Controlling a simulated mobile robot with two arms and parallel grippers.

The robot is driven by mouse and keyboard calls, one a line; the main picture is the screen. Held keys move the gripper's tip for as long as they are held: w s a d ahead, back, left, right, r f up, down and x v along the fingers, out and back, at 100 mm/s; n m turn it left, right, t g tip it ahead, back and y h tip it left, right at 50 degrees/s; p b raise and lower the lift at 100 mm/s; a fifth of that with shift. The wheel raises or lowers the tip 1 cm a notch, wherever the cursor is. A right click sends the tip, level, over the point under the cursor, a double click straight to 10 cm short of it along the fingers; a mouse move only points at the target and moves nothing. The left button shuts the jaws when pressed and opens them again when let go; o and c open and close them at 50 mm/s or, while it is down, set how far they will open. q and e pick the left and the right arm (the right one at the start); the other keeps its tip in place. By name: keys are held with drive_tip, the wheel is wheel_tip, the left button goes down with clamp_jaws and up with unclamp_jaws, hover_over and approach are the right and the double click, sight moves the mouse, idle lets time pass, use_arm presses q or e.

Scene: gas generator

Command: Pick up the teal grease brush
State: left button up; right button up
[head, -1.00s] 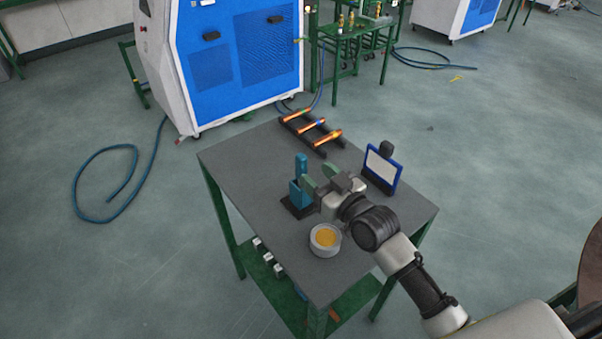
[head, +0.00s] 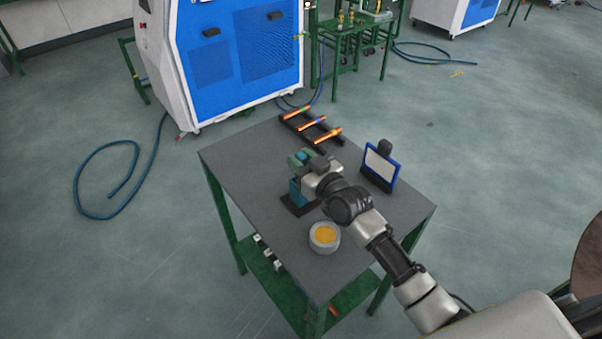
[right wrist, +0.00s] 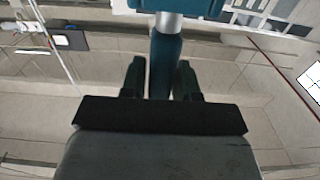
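The teal grease brush (head: 301,156) is upright in its teal holder (head: 296,193) on a black base on the grey table. In the head view only a bit of its handle shows between my right gripper's fingers. In the right wrist view the teal handle (right wrist: 165,70) runs between the two dark green fingers, with a silver collar above it and a teal block at the top edge. My right gripper (head: 299,159) is closed in close around the handle, above the holder. My left gripper is in neither view.
A grey tub of yellow grease (head: 324,237) stands in front of the holder. A blue-framed panel (head: 381,166) stands to the right. Several copper-coloured rods (head: 312,124) lie on a black rack at the back. The table's left part (head: 240,160) is clear.

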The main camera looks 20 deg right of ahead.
clamp_jaws()
wheel_tip(320, 180, up, 10)
drive_tip(key=shift+r, duration=0.1)
idle(0.7)
